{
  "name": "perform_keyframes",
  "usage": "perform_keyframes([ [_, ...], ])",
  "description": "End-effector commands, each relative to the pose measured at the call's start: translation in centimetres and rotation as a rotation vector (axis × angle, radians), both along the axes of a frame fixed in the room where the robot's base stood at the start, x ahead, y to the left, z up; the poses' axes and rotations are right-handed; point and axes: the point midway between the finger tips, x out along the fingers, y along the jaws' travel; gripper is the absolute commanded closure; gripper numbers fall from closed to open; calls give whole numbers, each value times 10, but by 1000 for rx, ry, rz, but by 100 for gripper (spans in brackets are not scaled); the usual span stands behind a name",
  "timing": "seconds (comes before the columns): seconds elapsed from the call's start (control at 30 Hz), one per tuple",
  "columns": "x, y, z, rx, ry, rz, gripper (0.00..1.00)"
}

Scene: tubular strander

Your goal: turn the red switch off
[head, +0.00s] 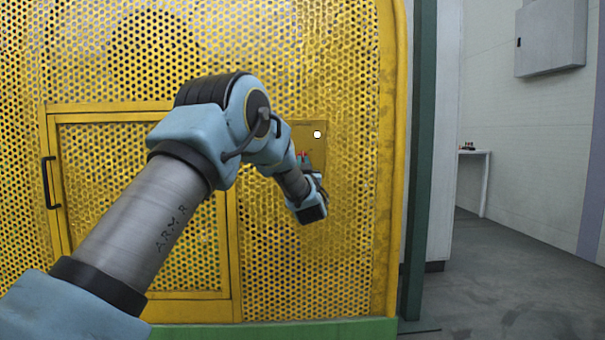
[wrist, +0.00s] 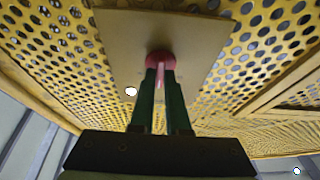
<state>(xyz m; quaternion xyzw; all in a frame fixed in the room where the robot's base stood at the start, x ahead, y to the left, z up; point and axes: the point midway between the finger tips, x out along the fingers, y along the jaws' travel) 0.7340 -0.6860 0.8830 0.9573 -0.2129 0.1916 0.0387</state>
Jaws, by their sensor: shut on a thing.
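The red switch (wrist: 160,58) is a small red knob with a lighter pink lever, on a plain yellow plate (wrist: 120,35) in the wrist view. In the head view a bit of the red switch (head: 303,156) shows beside my wrist, on the same plate (head: 308,132); the rest is hidden by my arm. My gripper (wrist: 160,82) has its two dark green fingers shut on the switch's lever. In the head view my gripper (head: 318,190) is at the plate's lower part, its fingertips mostly hidden.
The plate is fixed to a yellow perforated guard (head: 345,220). A framed guard door with a black handle (head: 48,182) is at the left. A white round spot (head: 317,134) is on the plate. A grey wall box (head: 550,38) and a small table (head: 474,152) stand right, beyond open floor.

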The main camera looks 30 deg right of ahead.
Motion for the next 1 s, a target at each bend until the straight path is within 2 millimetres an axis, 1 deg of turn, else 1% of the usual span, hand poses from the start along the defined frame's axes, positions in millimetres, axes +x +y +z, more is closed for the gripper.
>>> perform_keyframes([
  [0.03, 0, -1, -4, -41, 19, 0, 100],
  [0.6, -2, -4, 0, -509, 238, 1, 100],
  [0.8, -2, -5, 1, -623, 293, 0, 100],
  [1.0, -2, -5, 1, -695, 326, 1, 100],
])
